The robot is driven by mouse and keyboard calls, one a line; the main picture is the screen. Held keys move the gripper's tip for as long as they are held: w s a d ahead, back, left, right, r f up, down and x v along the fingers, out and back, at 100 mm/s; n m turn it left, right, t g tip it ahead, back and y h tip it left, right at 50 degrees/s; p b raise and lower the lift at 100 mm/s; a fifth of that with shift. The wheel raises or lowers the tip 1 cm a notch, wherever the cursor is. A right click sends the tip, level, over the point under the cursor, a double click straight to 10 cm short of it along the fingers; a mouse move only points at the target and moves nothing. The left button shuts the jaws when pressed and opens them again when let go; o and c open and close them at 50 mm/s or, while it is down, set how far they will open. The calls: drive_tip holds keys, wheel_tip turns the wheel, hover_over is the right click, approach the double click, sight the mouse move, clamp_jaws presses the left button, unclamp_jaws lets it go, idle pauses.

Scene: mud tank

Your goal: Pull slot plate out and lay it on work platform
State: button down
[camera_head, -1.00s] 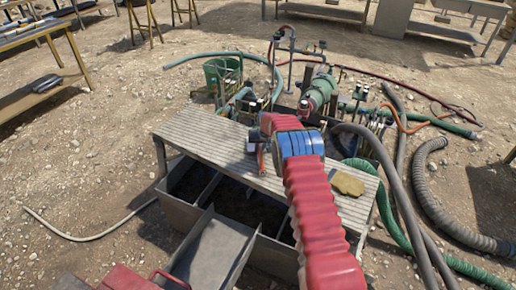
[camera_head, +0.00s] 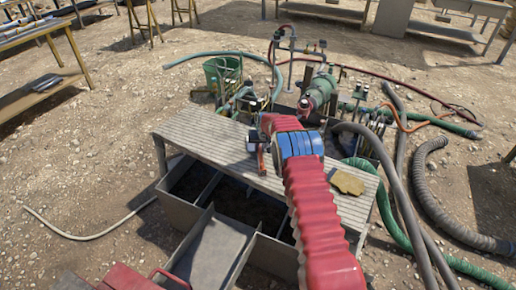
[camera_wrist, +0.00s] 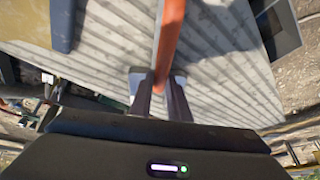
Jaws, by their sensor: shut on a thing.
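My gripper (camera_wrist: 157,88) is shut on a narrow orange-red piece, seen edge-on, which I take as the slot plate (camera_wrist: 170,35). In the wrist view it runs up from between the fingertips over the ridged grey surface. In the head view my gripper (camera_head: 252,146) is over the middle of the ridged work platform (camera_head: 200,130), and the held plate (camera_head: 262,160) shows as a small upright sliver. The platform also fills much of the wrist view (camera_wrist: 110,60). I cannot tell whether the plate touches the platform.
Below the platform's front edge is the tank with divided dark compartments (camera_head: 245,207) and a sloping grey panel (camera_head: 217,245). The platform's left part is bare. Pumps and hoses (camera_head: 320,92) crowd behind.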

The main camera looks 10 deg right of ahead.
drive_tip(key=shift+f, duration=0.1)
drive_tip(key=c, duration=1.6)
unclamp_jaws()
drive_tip(key=shift+s, duration=0.1)
drive_tip(key=shift+s+f, duration=0.1)
drive_tip(key=shift+f, duration=0.1)
drive_tip(key=shift+v, duration=0.9)
drive_tip(key=v, duration=1.2)
drive_tip(key=shift+r, duration=0.1)
